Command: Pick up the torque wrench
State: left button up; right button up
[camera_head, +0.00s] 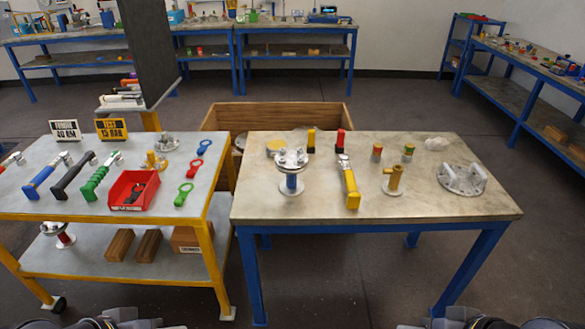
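Several long-handled tools with metal heads lie side by side on the left cart: one blue-handled (42,180), one black-handled (72,178) and one green-handled (97,181). A yellow-handled tool (350,185) with a metal head lies on the right table. I cannot tell for sure which of these is the torque wrench. Dark parts at the ends of my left arm (120,320) and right arm (480,321) show only at the bottom edge, cut off. They are well apart from all the tools. Whether my grippers are open or shut cannot be seen.
The cart (150,209) also holds a red bin (133,190), green and red ring tags, and signs reading 40 NM and 15 BAR. The table (290,213) bears a flanged vessel (291,172), small fittings and a round flange (461,179). Its front strip is bare.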

aim_at(353, 199)
jog(key=i+l+u, duration=0.1)
jog(key=u, duration=0.65)
jog(key=i+l+u, duration=0.15)
jog(key=l+u, duration=0.3)
jog(key=l, duration=0.3)
jog(key=l+u, duration=0.4)
jog(key=l, duration=1.2)
jog(key=u, duration=0.05)
